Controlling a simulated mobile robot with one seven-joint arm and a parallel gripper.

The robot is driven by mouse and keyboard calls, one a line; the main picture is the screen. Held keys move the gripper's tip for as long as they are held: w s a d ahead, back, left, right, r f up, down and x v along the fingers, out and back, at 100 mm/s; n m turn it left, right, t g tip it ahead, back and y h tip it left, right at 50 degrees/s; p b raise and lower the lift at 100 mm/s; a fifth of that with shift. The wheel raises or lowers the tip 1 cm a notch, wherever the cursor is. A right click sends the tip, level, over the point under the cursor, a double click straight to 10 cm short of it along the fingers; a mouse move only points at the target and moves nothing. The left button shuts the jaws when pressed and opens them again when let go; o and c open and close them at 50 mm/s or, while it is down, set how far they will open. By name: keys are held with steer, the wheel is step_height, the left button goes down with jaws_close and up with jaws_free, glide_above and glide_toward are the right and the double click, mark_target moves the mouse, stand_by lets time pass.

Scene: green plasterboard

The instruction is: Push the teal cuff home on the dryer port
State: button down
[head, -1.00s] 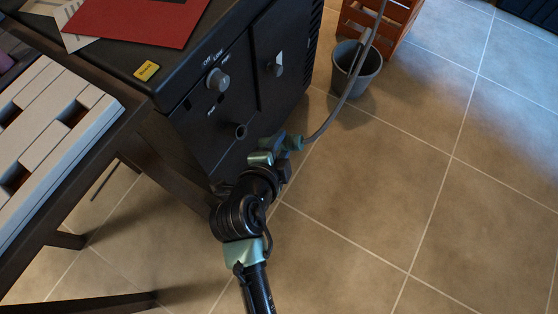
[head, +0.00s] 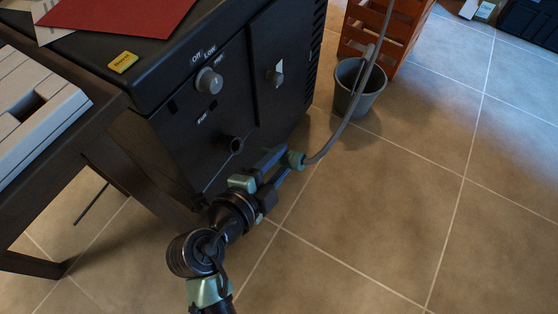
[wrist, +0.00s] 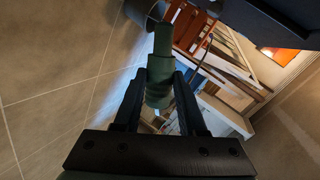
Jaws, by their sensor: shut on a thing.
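The teal cuff (head: 295,160) sits on the end of a grey hose, out in front of the black dryer. My gripper (head: 284,162) is shut on it and holds it above the floor. In the wrist view the cuff (wrist: 160,75) stands between the two fingers (wrist: 162,85), with a narrower green end pointing up the picture. The dryer port (head: 236,145) is a short dark round stub low on the dryer's front (head: 190,130). The cuff is to the right of the port and apart from it. I cannot pick out the port in the wrist view.
The grey hose (head: 345,122) runs up past a grey bucket (head: 358,90) and an orange crate (head: 380,35). Knobs (head: 208,81) sit above the port. A dark table (head: 75,145) with a pale slatted item stands left. The tiled floor at right is clear.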

mark_target(260, 155)
steer(key=shift+w+a+f+b, duration=0.4)
steer(key=shift+w+a+b, duration=0.1)
steer(key=shift+a+b, duration=0.15)
steer(key=shift+w+a+f+b, duration=0.4)
steer(key=shift+w+a+b, duration=0.1)
steer(key=shift+a+b, duration=0.15)
steer(key=shift+w+a+f+b, duration=0.4)
steer(key=shift+w+a+b, duration=0.15)
steer(key=shift+a, duration=0.2)
steer(key=shift+w+a+f+b, duration=0.55)
steer(key=shift+w+a+b, duration=0.05)
steer(key=shift+a+b, duration=0.25)
steer(key=shift+w+a+f+b, duration=0.5)
steer(key=shift+w+a+b, duration=0.1)
steer(key=shift+a+b, duration=0.25)
steer(key=shift+w+a, duration=0.1)
steer(key=shift+a, duration=0.15)
steer(key=shift+c, duration=2)
jaws_free()
